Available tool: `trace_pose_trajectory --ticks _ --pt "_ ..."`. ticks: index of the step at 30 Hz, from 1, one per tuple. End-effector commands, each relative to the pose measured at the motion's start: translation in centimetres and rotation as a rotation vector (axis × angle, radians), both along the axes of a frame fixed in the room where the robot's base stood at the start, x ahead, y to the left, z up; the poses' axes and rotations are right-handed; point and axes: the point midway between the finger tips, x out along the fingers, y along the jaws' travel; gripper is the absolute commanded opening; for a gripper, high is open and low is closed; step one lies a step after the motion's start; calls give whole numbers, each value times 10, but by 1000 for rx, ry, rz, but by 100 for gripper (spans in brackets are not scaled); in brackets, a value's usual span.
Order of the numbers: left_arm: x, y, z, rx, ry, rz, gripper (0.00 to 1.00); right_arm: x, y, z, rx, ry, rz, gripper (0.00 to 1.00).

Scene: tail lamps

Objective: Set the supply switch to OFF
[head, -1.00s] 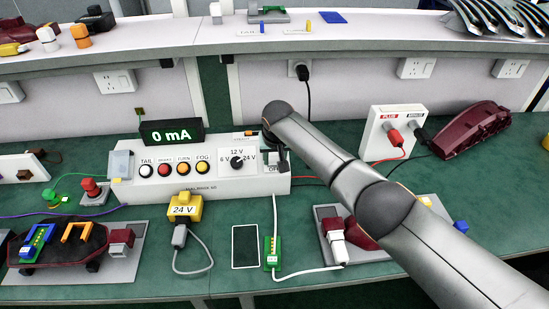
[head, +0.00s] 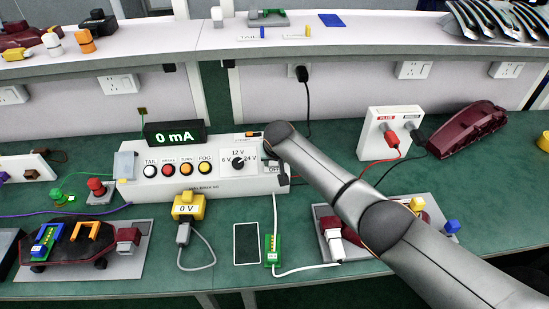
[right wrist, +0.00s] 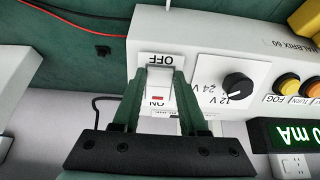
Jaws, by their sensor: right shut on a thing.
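The supply switch (right wrist: 158,76) is on the right end of the white test box (head: 225,184), between an OFF label (right wrist: 160,59) and an ON label (right wrist: 158,104). My right gripper (right wrist: 159,74) is shut on the switch, with a green finger on each side, its tips at the OFF end. A red mark shows by the ON end. In the head view my right arm hides most of the switch, and the OFF label shows beside it. The yellow box (head: 187,205) reads 0 V. The black display (head: 173,134) reads 0 mA. My left gripper is not in view.
A rotary knob (right wrist: 237,87) and a row of lamp buttons are on the same box. A white socket block (head: 388,125) with red and black plugs stands to the right. A dark tablet (head: 246,244) and a white cable lie in front of the box.

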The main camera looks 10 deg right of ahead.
Motion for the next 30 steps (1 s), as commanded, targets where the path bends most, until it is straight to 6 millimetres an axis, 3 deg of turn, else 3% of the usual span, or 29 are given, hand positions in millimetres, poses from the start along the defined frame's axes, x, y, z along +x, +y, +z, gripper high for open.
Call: trace_pose_trajectory --ticks 2,3,11,22,30 --pt "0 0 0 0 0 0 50 -1 -1 -1 -1 4 0 0" --pt "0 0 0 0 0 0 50 -1 -1 -1 -1 4 0 44" --pt "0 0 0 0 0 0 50 0 0 -1 0 3 0 72" --pt "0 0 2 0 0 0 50 -2 0 4 1 2 0 72" --pt "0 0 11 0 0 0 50 -15 0 29 0 0 1 72"
